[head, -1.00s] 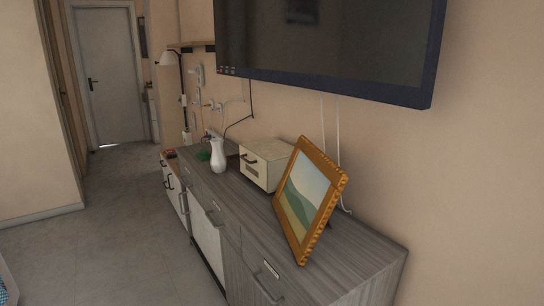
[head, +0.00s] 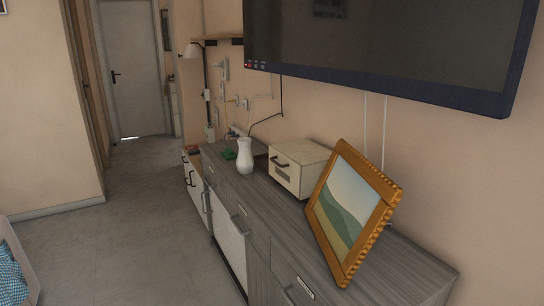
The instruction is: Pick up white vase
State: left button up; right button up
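The white vase (head: 245,156) stands upright on the grey wooden sideboard (head: 262,218), close to its front edge. It is to the left of a cream box with a dark handle and is not covered by anything. Neither of my grippers shows in the head view.
The cream box (head: 293,172) and a tilted orange picture frame (head: 345,215) stand on the sideboard right of the vase. A small green item (head: 229,154) lies just left of it. A TV (head: 390,45) hangs above. The floor (head: 130,240) left of the sideboard is clear.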

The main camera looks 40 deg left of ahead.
aim_at(245, 161)
jog(key=i+j+z, duration=0.1)
jog(key=j+z, duration=0.35)
jog(key=j, duration=0.3)
jog(key=j+z, duration=0.45)
jog(key=j, duration=0.3)
jog(key=j+z, duration=0.1)
jog(key=j, duration=0.3)
jog(key=k+j+z, duration=0.15)
jog(key=j, duration=0.2)
jog(key=k+j, duration=0.1)
jog(key=j, duration=0.45)
jog(key=k+j, duration=0.1)
jog(key=j, duration=0.45)
jog(key=k+j, duration=0.1)
jog(key=j, duration=0.4)
jog(key=z, duration=0.05)
